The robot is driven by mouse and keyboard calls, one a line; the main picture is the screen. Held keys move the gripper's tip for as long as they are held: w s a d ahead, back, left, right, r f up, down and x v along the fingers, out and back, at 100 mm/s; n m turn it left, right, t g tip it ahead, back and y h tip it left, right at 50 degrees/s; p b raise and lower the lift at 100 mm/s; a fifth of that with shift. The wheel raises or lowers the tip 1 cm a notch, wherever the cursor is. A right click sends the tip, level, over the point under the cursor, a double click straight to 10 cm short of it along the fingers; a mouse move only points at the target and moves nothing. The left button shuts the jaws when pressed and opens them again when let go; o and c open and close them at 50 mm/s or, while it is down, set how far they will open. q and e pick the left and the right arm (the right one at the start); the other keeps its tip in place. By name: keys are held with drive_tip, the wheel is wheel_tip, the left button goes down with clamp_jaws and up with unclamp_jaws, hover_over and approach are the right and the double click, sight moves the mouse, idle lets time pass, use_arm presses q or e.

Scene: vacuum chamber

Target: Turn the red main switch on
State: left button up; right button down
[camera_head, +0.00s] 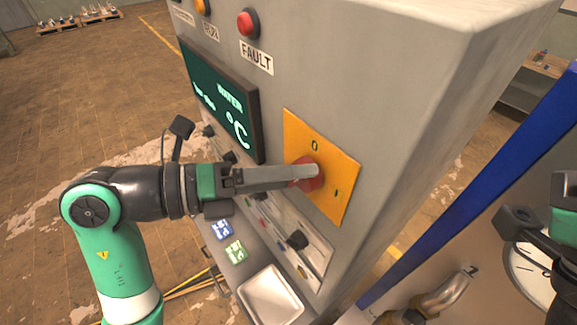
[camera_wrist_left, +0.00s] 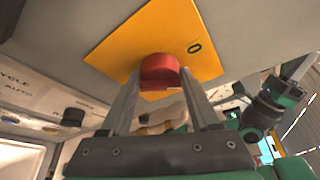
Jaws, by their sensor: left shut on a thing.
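The red main switch (camera_head: 309,176) is a rotary knob on a yellow plate (camera_head: 321,143) on the side of the grey cabinet. The knob's pointer direction is hard to tell. My right arm shows only in part at the right edge; its fingers are not visible.
A red FAULT lamp (camera_head: 248,23) and a dark display (camera_head: 219,98) are on the panel above. Below are small black knobs (camera_head: 297,240) and a white tray (camera_head: 270,297). A blue post (camera_head: 470,185) and a round gauge (camera_head: 530,270) stand to the right.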

use_arm(q)
drive_tip(key=shift+s+d+r+m+t+y, duration=0.1)
drive_tip(key=shift+m+t+y, duration=0.55)
drive_tip(key=shift+m, duration=0.75)
drive_tip(key=shift+s+d+r+m+t+y, duration=0.1)
drive_tip(key=shift+m+t+y, duration=0.55)
drive_tip(key=shift+m, duration=0.75)
drive_tip(key=shift+s+d+m+t+y, duration=0.1)
drive_tip(key=shift+m+t+y, duration=0.3)
drive_tip(key=shift+m+y, duration=0.75)
drive_tip(key=shift+m+h, duration=0.25)
drive_tip(key=shift+m, duration=0.1)
drive_tip(key=o, duration=1.4)
